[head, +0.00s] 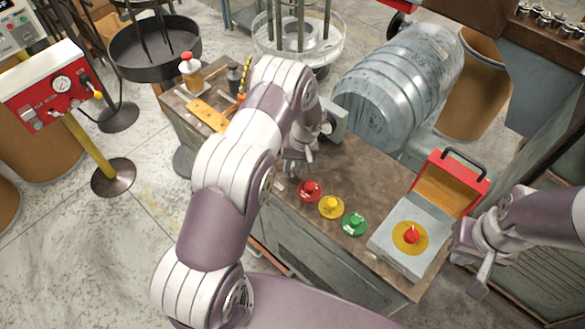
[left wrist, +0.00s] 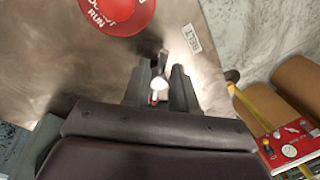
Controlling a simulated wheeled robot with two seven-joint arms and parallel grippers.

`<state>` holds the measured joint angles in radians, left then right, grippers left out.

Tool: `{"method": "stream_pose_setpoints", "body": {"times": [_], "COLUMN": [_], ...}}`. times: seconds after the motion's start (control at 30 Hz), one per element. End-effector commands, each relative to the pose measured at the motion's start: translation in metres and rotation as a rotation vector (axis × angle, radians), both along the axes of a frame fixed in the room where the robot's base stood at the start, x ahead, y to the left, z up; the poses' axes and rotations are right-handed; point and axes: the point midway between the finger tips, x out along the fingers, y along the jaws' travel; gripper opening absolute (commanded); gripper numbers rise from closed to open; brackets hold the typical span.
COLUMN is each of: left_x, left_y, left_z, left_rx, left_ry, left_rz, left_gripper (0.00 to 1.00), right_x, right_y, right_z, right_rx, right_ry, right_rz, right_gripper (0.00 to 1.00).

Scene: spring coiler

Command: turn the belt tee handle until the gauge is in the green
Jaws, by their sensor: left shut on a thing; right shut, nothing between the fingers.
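My left gripper (head: 297,165) points down at the bench top, behind the red button and beside a grey box. In the left wrist view its fingers (left wrist: 160,88) are shut on a small pale metal piece (left wrist: 159,82), which seems to be the tee handle. The handle is mostly hidden by the fingers. A round white gauge (head: 62,84) sits on a red panel at the left; its needle and any green band are too small to read. I cannot tell whether it is the belt's gauge. My right gripper (head: 482,272) is shut and empty at the right.
Red (head: 310,190), yellow (head: 331,207) and green (head: 354,223) buttons stand on the bench. A grey box with a red button (head: 411,236) and open red lid is at its right end. A grey housing (head: 334,120) and large metal drum (head: 385,90) lie behind.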

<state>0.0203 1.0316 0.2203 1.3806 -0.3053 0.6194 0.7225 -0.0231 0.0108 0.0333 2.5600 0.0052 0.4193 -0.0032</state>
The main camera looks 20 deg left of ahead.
Motion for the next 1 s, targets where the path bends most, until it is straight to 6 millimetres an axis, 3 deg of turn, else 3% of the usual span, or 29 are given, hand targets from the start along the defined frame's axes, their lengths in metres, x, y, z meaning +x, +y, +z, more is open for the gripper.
{"method": "stream_pose_setpoints", "body": {"times": [0.63, 0.67, 0.73, 1.0], "left_x": [-0.0012, -0.0012, -0.0010, -0.0001], "left_y": [-0.0006, -0.0006, -0.0006, -0.0005], "left_z": [-0.0008, -0.0008, -0.0007, 0.0000], "left_rx": [0.001, 0.001, 0.000, 0.000], "left_ry": [0.005, 0.005, 0.005, 0.002], "left_rz": [0.054, 0.054, 0.054, 0.053], "left_gripper": [0.00, 0.30, 0.52, 0.52], "right_x": [0.0001, 0.0000, 0.0000, 0.0000], "right_y": [0.0000, 0.0000, 0.0000, 0.0000], "right_z": [-0.0064, -0.0064, -0.0064, -0.0066], "right_rx": [0.000, 0.000, 0.000, 0.000], "right_ry": [0.000, 0.000, 0.000, 0.000], "right_rz": [0.000, 0.000, 0.000, 0.000], "right_gripper": [0.00, 0.00, 0.00, 0.00]}}
